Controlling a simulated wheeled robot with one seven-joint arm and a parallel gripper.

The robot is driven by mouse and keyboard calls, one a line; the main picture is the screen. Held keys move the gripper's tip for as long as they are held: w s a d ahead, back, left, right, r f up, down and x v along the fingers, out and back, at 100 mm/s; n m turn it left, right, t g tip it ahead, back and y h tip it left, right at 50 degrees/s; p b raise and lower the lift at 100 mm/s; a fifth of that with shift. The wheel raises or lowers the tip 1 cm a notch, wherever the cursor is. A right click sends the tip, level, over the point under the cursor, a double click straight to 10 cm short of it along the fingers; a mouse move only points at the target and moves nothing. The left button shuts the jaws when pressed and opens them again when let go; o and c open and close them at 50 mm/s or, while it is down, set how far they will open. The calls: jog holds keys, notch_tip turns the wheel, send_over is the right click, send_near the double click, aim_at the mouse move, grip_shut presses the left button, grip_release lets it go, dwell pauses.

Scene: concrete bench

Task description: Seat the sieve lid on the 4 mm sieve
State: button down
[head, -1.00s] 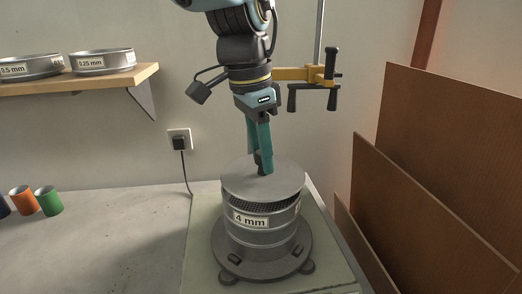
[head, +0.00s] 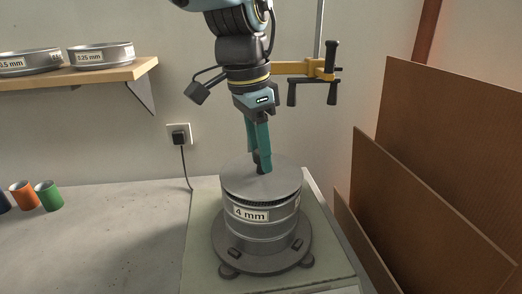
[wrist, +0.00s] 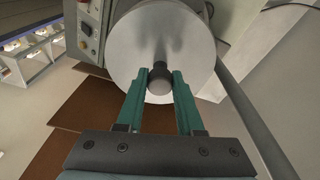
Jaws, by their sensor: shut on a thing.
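The sieve lid (head: 285,181) is a flat grey disc with a small dark knob, which shows between the fingertips in the wrist view (wrist: 160,77). My gripper (head: 262,168) is shut on this knob from above. The lid is over the 4 mm sieve (head: 275,220), a metal ring with a white label at the top of a stack. A thin dark strip of mesh shows under the lid's front right edge, so a small gap is visible there. The far side of the rim is hidden. In the wrist view the lid (wrist: 135,40) hides the sieve.
Brown boards (head: 430,200) lean at the right. A shelf (head: 100,77) with two sieves is at upper left. Coloured cups (head: 48,195) stand far left.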

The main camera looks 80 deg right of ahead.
aim_at(252, 174)
jog(key=shift+f, duration=0.55)
dwell(0.5)
jog(key=shift+c, duration=2.3)
grip_release()
notch_tip(252, 174, up, 11)
jog(key=w+b, duration=0.1)
jog(key=b, duration=0.1)
jog(key=shift+w+a+f, duration=0.15)
jog(key=shift+w+a, duration=0.05)
jog(key=shift+a, duration=0.2)
